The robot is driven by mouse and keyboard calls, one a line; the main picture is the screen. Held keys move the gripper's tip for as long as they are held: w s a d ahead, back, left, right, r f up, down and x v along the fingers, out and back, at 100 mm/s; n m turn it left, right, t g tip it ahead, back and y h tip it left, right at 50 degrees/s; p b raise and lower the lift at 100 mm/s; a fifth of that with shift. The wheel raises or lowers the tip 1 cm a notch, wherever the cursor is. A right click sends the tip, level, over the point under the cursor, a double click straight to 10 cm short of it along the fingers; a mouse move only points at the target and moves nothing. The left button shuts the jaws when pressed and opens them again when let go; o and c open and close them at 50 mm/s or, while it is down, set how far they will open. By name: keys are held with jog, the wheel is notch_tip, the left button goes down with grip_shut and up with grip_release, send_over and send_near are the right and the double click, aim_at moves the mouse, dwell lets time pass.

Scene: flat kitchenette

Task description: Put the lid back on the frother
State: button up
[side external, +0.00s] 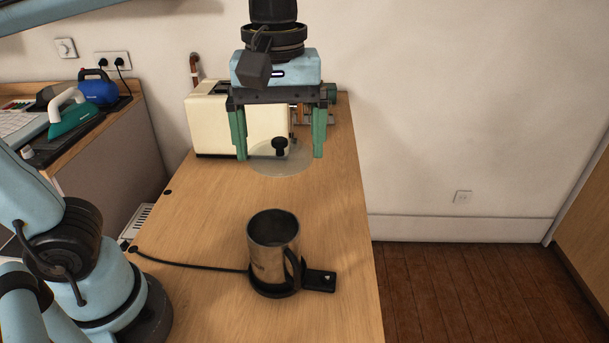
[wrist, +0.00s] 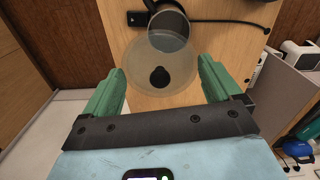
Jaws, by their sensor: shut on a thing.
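The lid (side external: 291,167) is a clear round disc with a black knob. It hangs level between the fingers of my gripper (side external: 279,157), which is shut on its rim. The frother (side external: 268,235) is a steel, open-topped cup with a dark handle, upright on a black base near the table's front. In the side view the lid is above and beyond the frother, apart from it. In the wrist view the lid (wrist: 130,75) lies between the fingertips (wrist: 158,85), and its far edge overlaps the frother (wrist: 168,25), partly hiding it.
A cream toaster-like appliance (side external: 205,125) stands at the back of the wooden table (side external: 335,215), behind my gripper. A black cord (side external: 190,264) runs left from the frother base. The table around the frother is mostly clear; its right edge is close by.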

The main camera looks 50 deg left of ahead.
aim_at(267, 154)
jog(key=shift+s+a+f+n, duration=0.15)
jog(key=shift+s+a+n, duration=0.35)
jog(key=shift+s+a, duration=0.15)
notch_tip(267, 154, down, 4)
jog(key=shift+r, duration=0.15)
notch_tip(267, 154, down, 8)
jog(key=shift+r, duration=0.15)
jog(key=shift+d+f, duration=0.1)
jog(key=shift+f, duration=0.1)
dwell(1.9)
jog(key=o, duration=0.7)
jog(key=shift+r, duration=0.1)
jog(key=shift+r, duration=3.45)
